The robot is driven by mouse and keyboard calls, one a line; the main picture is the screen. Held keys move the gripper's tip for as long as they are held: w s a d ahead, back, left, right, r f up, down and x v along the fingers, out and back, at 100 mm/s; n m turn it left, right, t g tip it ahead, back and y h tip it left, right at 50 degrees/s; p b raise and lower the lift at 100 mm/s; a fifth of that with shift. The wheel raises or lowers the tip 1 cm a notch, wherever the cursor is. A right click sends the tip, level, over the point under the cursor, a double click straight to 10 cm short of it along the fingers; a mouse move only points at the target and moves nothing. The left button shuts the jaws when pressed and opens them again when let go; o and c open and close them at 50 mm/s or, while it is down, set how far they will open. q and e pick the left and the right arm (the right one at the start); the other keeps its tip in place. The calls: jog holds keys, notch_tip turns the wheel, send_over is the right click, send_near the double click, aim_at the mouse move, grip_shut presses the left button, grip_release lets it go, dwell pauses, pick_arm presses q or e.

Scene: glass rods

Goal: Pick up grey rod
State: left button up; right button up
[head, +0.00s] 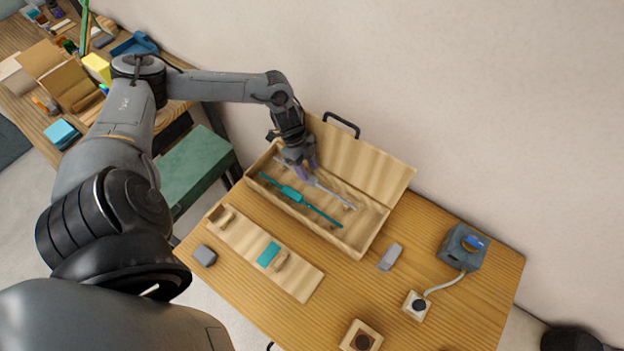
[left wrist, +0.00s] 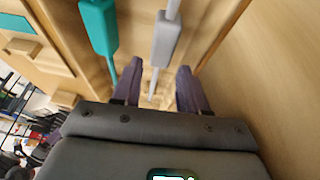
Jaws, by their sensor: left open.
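The grey rod (head: 334,193) lies in the open wooden case (head: 373,234), beside a teal rod (head: 318,212). Part of the grey rod is hidden behind my left gripper (head: 304,172) in the head view. In the left wrist view, the grey rod's thicker block (left wrist: 167,40) lies just beyond the fingertips, and its thin end runs down between the two purple fingers. My left gripper (left wrist: 157,72) is open, with a finger on each side of the thin end. The teal rod (left wrist: 99,27) is to the left there. My right gripper is not in view.
The case lid (head: 365,160) stands open at the back, close to my left gripper. A wooden board with a teal block (head: 268,254) lies in front of the case. A small grey block (head: 390,257) and a blue-grey device (head: 463,248) are to the right.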

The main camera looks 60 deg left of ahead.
aim_at(312, 179)
pick_arm(q)
jog(key=shift+x, duration=1.75)
grip_shut()
jog(key=shift+r, duration=0.1)
